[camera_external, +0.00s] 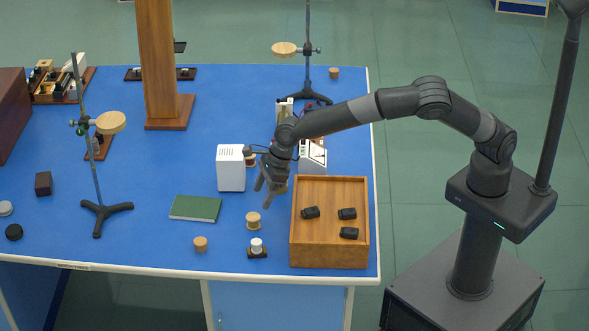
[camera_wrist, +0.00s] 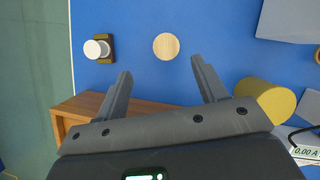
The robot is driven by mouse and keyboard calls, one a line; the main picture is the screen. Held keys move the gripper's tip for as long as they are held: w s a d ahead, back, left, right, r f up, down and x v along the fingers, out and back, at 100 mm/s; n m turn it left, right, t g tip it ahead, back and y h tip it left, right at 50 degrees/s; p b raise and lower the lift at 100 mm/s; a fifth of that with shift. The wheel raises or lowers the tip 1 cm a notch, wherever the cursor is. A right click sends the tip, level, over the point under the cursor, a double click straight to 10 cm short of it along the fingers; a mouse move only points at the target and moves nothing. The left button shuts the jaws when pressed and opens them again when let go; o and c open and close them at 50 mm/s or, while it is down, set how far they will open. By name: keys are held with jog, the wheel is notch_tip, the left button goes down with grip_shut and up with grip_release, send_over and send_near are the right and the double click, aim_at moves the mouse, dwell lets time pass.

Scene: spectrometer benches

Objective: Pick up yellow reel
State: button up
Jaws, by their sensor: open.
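A small spool with pale wooden flanges and a yellowish middle, which looks like the yellow reel (camera_external: 253,221), stands upright on the blue bench left of the wooden crate. In the wrist view a round wooden disc, apparently the reel's top (camera_wrist: 166,46), lies just beyond the fingertips, between their lines. My gripper (camera_external: 263,196) is open and empty, pointing down above and behind the reel, apart from it. Its two fingers also show in the wrist view (camera_wrist: 161,67). A yellow cylinder (camera_wrist: 265,100) sits beside the right finger in the wrist view; the arm mostly hides it in the external view.
The wooden crate (camera_external: 330,258) with several black pieces stands right of the reel. A white-topped knob on a dark base (camera_external: 257,248) is close in front. A wooden cylinder (camera_external: 200,244), green book (camera_external: 196,208) and white box (camera_external: 231,168) lie to the left.

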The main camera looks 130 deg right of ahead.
aim_at(254, 217)
jog(key=x, duration=0.5)
jog(key=shift+f, duration=0.15)
jog(key=x, duration=0.3)
jog(key=s+x, duration=0.1)
jog(key=x, duration=0.1)
jog(key=shift+d+f, duration=0.15)
jog(key=shift+d, duration=0.15)
jog(key=c, duration=1.1)
